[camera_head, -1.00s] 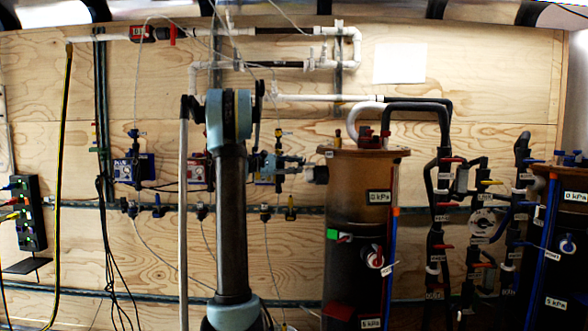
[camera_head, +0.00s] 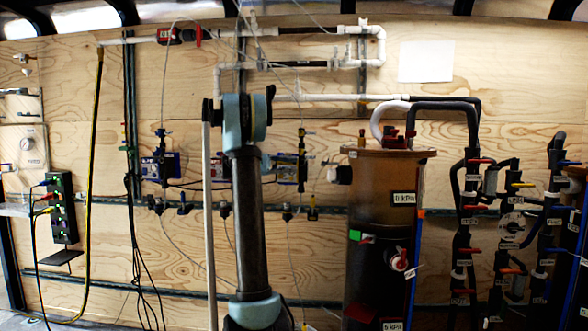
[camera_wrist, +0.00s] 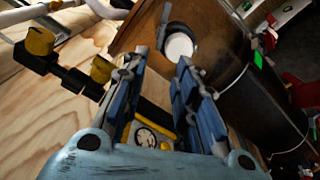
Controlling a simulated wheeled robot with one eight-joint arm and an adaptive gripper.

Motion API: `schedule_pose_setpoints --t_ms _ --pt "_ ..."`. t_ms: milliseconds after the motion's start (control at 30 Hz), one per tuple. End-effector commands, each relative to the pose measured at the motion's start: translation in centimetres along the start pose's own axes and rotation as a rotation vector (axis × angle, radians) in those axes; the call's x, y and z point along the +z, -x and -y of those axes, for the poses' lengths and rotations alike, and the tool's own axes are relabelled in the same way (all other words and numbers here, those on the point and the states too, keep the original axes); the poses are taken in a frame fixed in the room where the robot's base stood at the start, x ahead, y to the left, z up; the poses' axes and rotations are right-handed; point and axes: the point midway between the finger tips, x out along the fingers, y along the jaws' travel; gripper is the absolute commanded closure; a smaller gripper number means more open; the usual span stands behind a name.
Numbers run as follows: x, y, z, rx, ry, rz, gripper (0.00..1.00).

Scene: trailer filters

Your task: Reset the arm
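My arm (camera_head: 246,190) stands upright in the middle of the head view, in front of the plywood wall. My gripper (camera_wrist: 161,62) shows in the wrist view with its two blue fingers apart and nothing held between them. Past the fingertips is a round white port (camera_wrist: 179,46) on the side of a brown tank. A yellow and black fitting with a small dial (camera_wrist: 146,137) shows behind the fingers near their base. In the head view my gripper is mostly hidden behind my arm, so its distance from the wall fittings cannot be told.
The brown tank (camera_head: 378,190) stands right of my arm. Dark pipes with coloured valves (camera_head: 464,240) are further right. Blue wall devices (camera_head: 160,167) and a black power strip (camera_head: 62,208) are on the left.

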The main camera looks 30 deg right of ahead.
Motion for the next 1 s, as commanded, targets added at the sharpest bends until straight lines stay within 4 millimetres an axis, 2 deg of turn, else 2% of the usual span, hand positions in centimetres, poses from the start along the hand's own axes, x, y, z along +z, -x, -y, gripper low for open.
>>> schedule_pose_setpoints --t_ms 567,767,1000 --pt "0.5 -0.1 0.4 -0.014 0.000 -0.015 0.72" --pt "3.2 -0.2 2.9 -0.096 -0.001 -0.109 0.72" --pt "7.1 0.1 7.9 -0.238 -0.008 -0.254 0.72"
